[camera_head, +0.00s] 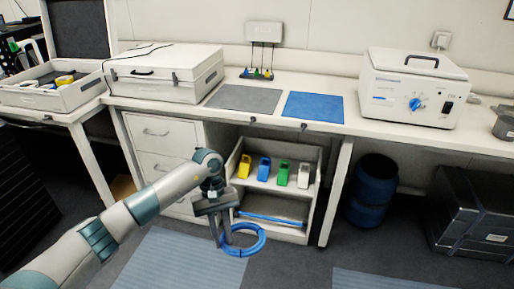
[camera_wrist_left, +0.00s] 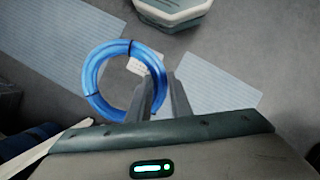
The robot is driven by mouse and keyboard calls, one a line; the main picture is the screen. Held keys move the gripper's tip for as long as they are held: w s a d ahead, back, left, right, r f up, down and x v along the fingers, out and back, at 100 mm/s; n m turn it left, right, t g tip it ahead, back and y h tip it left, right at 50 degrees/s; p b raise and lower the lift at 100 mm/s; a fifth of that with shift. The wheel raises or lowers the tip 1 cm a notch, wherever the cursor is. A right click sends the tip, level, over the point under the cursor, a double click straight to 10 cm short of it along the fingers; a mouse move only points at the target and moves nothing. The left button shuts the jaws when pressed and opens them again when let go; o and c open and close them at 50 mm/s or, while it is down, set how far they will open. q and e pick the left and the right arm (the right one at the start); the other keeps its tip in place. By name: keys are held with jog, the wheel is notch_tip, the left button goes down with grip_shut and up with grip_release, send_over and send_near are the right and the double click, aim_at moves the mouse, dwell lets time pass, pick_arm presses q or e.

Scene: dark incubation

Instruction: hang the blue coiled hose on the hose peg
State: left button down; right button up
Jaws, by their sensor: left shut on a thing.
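The blue coiled hose (camera_head: 262,241) hangs in the fingers of my left gripper (camera_head: 222,238), in front of the low shelf and above the floor. In the left wrist view the hose (camera_wrist_left: 91,80) is a ring. The left gripper (camera_wrist_left: 158,82) is shut on its right side. Two small dark knobs, one on the left (camera_head: 253,119) and one on the right (camera_head: 304,126), stick out from the front edge of the bench. I cannot tell which, if either, is the hose peg. My right gripper is not in view.
The bench (camera_head: 350,122) carries a grey mat (camera_head: 245,98), a blue mat (camera_head: 313,106), a white case (camera_head: 170,73) and a white machine (camera_head: 413,88). Below it are drawers (camera_head: 157,133), a shelf with coloured holders (camera_head: 315,165) and a blue drum (camera_head: 372,190). A dark crate (camera_head: 480,215) stands at right.

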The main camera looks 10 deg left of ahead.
pick_arm(q)
jog(key=w+a+f+n+t+h, duration=0.1)
jog(key=a+f+n+h, duration=0.3)
jog(key=f, duration=0.3)
jog(key=w+a+f+n+t+h, duration=0.1)
jog(key=f+n+h, duration=0.3)
jog(key=f+n, duration=0.2)
jog(key=w+n+t+h, duration=0.1)
jog(key=w+n+t, duration=0.3)
jog(key=w, duration=0.7)
jog(key=shift+a+r+n+t, duration=0.35)
jog(key=shift+n+t, duration=0.05)
jog(key=shift+w+a+t, duration=0.1)
jog(key=shift+w+t, duration=0.2)
jog(key=shift+w, duration=0.05)
jog(key=shift+w+a+r+n+t, duration=0.15)
jog(key=shift+w+r+n+t, duration=0.1)
jog(key=shift+w+n, duration=0.15)
jog(key=shift+w+a+r+n+t, duration=0.1)
jog(key=shift+w+r+n+t, duration=0.05)
jog(key=shift+w+n+t, duration=0.2)
jog(key=shift+w+r, duration=0.15)
jog(key=shift+w, duration=0.15)
